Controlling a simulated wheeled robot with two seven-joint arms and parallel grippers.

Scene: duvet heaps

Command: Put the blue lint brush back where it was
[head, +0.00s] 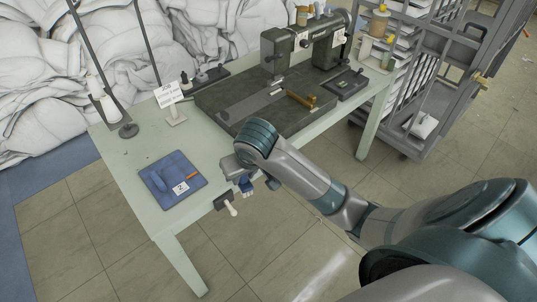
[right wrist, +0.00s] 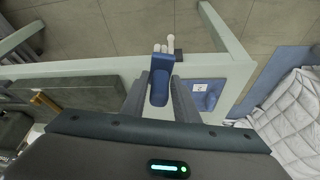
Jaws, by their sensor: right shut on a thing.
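My right gripper (head: 243,182) is shut on the blue lint brush (right wrist: 160,82) and holds it at the near edge of the table. In the head view only a small blue part of the brush (head: 246,185) shows below the gripper. In the right wrist view the brush lies between the two fingers, with pale parts at its far end. The blue mat (head: 173,203) lies on the table left of the gripper, with a label "2" and an elongated blue shape on it. The mat also shows in the right wrist view (right wrist: 213,87). My left gripper is out of view.
A dark bracket with a pale handle (head: 231,209) is at the table edge beside the gripper. A small orange item (head: 192,176) lies on the mat. A sewing machine (head: 305,45), thread stand (head: 128,130) and sign (head: 168,95) stand farther back. The pale green tabletop (head: 135,150) is bare around the mat.

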